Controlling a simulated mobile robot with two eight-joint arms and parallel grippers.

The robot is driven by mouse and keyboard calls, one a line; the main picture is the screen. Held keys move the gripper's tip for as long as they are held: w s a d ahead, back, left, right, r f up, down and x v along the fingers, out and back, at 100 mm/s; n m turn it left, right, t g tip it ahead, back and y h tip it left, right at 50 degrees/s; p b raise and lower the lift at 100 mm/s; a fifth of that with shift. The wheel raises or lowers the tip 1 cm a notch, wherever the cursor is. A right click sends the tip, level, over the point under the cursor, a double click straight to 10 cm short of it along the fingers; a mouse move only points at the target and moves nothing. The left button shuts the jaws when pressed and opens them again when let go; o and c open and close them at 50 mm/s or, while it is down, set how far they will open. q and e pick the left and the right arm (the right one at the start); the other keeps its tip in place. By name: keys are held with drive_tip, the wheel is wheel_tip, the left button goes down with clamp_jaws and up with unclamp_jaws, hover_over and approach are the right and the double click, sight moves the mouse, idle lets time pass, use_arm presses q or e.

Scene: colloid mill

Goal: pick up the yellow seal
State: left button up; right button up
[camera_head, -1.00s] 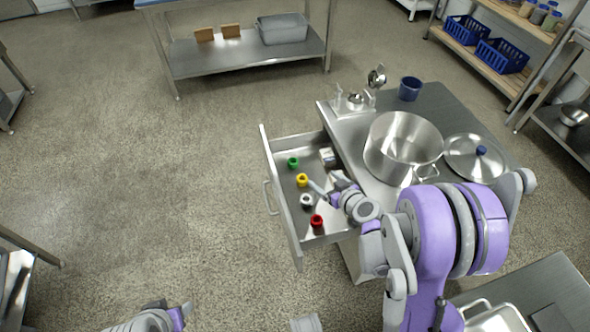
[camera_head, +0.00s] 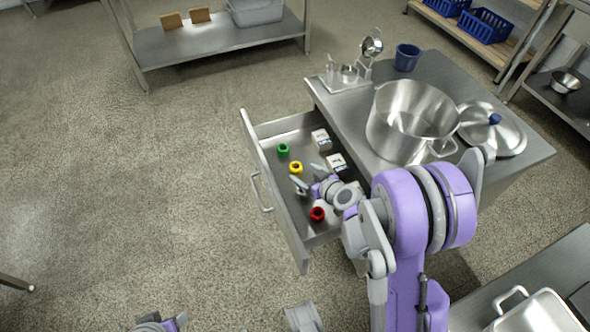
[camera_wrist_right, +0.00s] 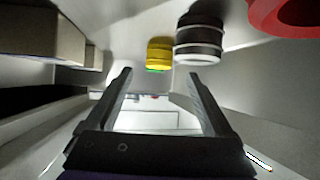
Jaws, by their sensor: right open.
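The yellow seal (camera_head: 295,168) lies in the open drawer (camera_head: 262,170), between the green seal (camera_head: 283,150) and my right gripper. My right gripper (camera_head: 309,178) is open and empty, low over the drawer just beside the yellow seal. In the right wrist view the yellow seal (camera_wrist_right: 159,54) shows beyond the gap between the open fingers (camera_wrist_right: 157,88), apart from them. A dark seal with pale bands (camera_wrist_right: 199,40) stands right beside it. The red seal (camera_head: 317,214) lies nearer the drawer's front end. Part of my left arm's end (camera_head: 165,323) shows at the bottom edge, its fingers unclear.
Small white boxes (camera_head: 321,139) lie along the drawer's cabinet side. A steel pot (camera_head: 393,145), a lid (camera_head: 505,139) and a blue cup (camera_head: 407,57) stand on the worktop. The drawer's raised walls surround the seals. Floor to the left is clear.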

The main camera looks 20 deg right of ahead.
sight(297, 167)
drive_tip(key=b+x, duration=0.1)
drive_tip(key=x, duration=0.4)
drive_tip(key=shift+w, duration=0.15)
drive_tip(key=shift+d+r, duration=0.1)
clamp_jaws()
